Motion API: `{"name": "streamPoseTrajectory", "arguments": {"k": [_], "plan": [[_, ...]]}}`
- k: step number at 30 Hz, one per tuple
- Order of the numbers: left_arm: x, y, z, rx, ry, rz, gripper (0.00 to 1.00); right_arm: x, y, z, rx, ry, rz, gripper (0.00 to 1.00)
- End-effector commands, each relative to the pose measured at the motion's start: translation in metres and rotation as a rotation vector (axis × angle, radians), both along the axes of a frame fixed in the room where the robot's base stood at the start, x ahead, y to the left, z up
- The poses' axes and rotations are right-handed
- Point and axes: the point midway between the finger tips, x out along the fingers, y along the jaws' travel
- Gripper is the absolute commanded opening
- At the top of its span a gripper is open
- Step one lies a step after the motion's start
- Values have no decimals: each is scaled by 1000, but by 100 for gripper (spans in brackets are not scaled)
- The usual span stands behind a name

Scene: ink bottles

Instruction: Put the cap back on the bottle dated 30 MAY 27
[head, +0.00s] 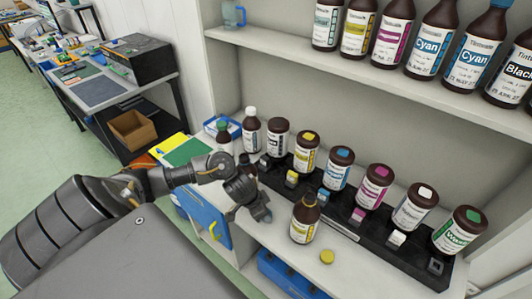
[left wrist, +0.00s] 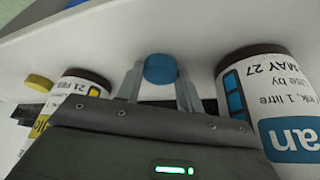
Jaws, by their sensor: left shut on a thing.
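My left gripper (head: 259,212) is low over the front of the white lower shelf. In the left wrist view its fingers (left wrist: 160,88) are shut on a blue cap (left wrist: 161,68); I cannot tell if the cap touches the shelf. A brown bottle with a cyan label (left wrist: 285,112) stands beside the gripper, upside down in that view. Its label reads "MAY 27"; the day is out of sight. On the gripper's other side stands an uncapped yellow-label bottle (head: 305,219), dated "21 FEB" in the wrist view (left wrist: 80,88).
A loose yellow cap (head: 327,257) lies on the shelf in front of the yellow-label bottle. A black rack (head: 375,248) with several bottles runs behind. A white-capped bottle (head: 251,130) and a green-capped one (head: 224,136) stand back left. More bottles fill the upper shelf (head: 290,48).

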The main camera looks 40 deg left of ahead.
Motion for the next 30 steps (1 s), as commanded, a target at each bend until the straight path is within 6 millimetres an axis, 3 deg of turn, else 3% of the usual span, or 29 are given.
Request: {"name": "streamPoseTrajectory", "arguments": {"k": [11,19,26,30], "plan": [[0,0,3,0,-1,0,15,0,2,1,2,-1,-1,36],[1,0,32,1,-5,-3,15,0,2,6,2,-1,0,36],[-31,8,71,5,-2,-4,15,1,-1,16,-1,-1,1,36],[-60,15,95,7,1,-5,15,1,-2,18,-2,-1,1,36]]}}
